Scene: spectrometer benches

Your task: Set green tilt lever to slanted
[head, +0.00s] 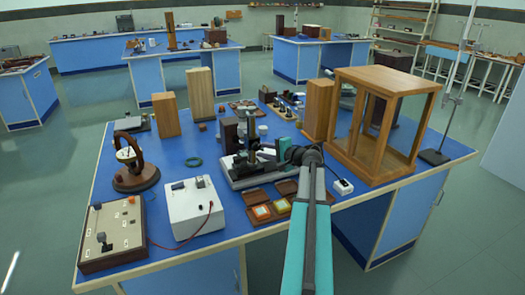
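My arm reaches in from the bottom of the head view, and its end turns left at a dark instrument (257,177) on a pale base. My gripper (262,150) is small and dark against the instrument, at its upper part. I cannot tell whether its fingers are open or touching anything. No green tilt lever can be made out clearly; the gripper and arm cover part of the instrument.
A wooden frame case (385,80) stands right of the arm. A white box (193,208) with a red cable and a switch board (112,235) are at front left. Wooden blocks (200,93) stand behind. Bare blue bench (225,225) shows at front.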

